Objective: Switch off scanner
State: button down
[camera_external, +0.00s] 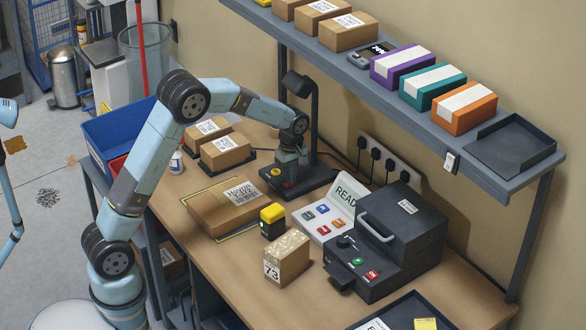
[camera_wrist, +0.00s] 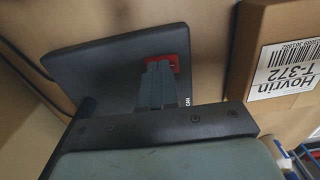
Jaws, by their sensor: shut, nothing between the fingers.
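The scanner is a dark stand with a flat base (camera_external: 312,184), an upright post and an overhead head (camera_external: 297,84), at the back of the bench. In the wrist view the dark base (camera_wrist: 95,65) fills the upper left, with partly hidden lettering near its edge. A red switch (camera_wrist: 162,60) sits on it. My gripper (camera_external: 280,174) is low over the front of the base. In the wrist view my gripper's fingers (camera_wrist: 156,75) are closed together, empty, with tips at the red switch and covering part of it. I cannot tell whether they touch it or which way it is set.
A large labelled carton (camera_external: 226,208) lies in front of the base and shows at right in the wrist view (camera_wrist: 275,50). Two smaller boxes (camera_external: 225,150) stand to the left. A yellow-black device (camera_external: 272,221), a button panel (camera_external: 325,219) and a dark machine (camera_external: 400,235) are nearer right.

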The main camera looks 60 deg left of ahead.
jog(key=shift+w+r, duration=0.15)
jog(key=shift+r, duration=0.45)
jog(key=shift+w+r, duration=0.15)
jog(key=shift+r, duration=0.4)
jog(key=s+d+r+m+t, duration=0.1)
jog(key=s+r+m, duration=0.2)
jog(key=s+r, duration=0.55)
jog(key=s+r+m+t, duration=0.1)
jog(key=s+r+m, duration=0.3)
jog(key=s, duration=0.7)
jog(key=s+d+r+m+t, duration=0.1)
jog(key=s+r+m, duration=0.1)
jog(key=s+r, duration=0.65)
jog(key=s+d+m+t, duration=0.1)
jog(key=s+m+t, duration=0.1)
jog(key=s+m, duration=0.7)
jog(key=s+f, duration=0.1)
jog(key=s, duration=0.5)
jog(key=shift+s+d+t, duration=0.15)
jog(key=shift+s+t, duration=0.15)
jog(key=shift+t, duration=0.1)
